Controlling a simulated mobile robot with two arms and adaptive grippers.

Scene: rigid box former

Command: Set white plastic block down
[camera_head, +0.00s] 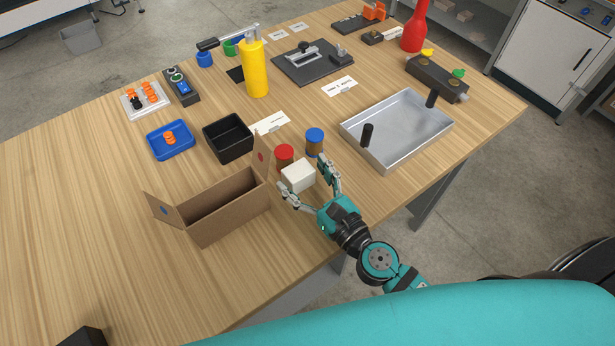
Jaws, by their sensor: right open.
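The white plastic block (298,176) is on the wooden table, or very close to its top, just right of the open cardboard box (232,208). My right gripper (308,181) comes from the lower right. Its fingers are spread open, one on each side of the block; I cannot tell whether either touches it. The block's lower part is partly hidden by the near finger. My left gripper is not in view.
A red-lidded jar (284,154) and a blue-lidded jar (315,140) stand just behind the block. A black bin (228,139) is behind the box. A metal tray (400,150) lies to the right.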

